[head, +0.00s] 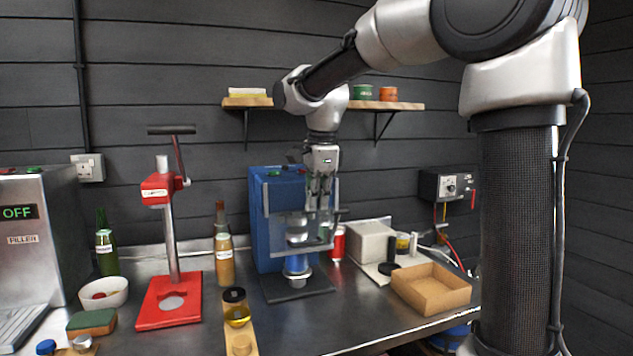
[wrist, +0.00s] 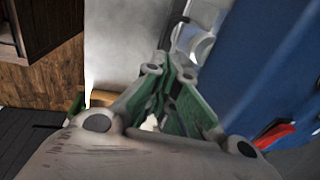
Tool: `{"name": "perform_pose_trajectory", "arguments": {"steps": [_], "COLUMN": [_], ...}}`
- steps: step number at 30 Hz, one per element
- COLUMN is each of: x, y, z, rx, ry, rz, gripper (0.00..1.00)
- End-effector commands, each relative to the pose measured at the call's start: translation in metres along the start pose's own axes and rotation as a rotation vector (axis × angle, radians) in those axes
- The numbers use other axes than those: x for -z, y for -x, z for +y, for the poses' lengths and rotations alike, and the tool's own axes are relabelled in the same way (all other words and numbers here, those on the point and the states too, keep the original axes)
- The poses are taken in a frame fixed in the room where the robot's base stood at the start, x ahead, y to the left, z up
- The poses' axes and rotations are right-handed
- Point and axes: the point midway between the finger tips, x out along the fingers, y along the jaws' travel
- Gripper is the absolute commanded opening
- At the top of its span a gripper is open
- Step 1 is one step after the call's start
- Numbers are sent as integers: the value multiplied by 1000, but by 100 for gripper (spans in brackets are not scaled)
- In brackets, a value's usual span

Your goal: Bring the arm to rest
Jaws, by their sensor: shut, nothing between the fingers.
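My gripper (head: 318,203) hangs from my bent arm over the middle of the bench, fingers pointing down. It is shut and nothing shows between the fingers. In the head view it is in front of the blue machine (head: 262,225), overlapping its clear guard; I cannot tell whether it touches it. In the wrist view the closed green-edged fingers (wrist: 165,95) are in the middle, with the blue machine (wrist: 275,70) close on the right.
The steel bench (head: 285,325) carries a red press (head: 170,300), a brown bottle (head: 224,262), a jar (head: 236,310), a white bowl (head: 104,294) and a cardboard tray (head: 432,288). A wall shelf (head: 400,105) is behind my arm. A filler machine (head: 25,240) stands left.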

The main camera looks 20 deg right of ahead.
Motion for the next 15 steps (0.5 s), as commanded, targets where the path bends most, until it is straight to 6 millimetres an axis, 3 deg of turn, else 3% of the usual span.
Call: {"name": "perform_pose_trajectory", "arguments": {"steps": [6,15], "x": [0,0], "y": [38,50], "z": [-1,-1], "rx": [3,1], "ry": [0,24], "rz": [0,0], "gripper": [0,0]}}
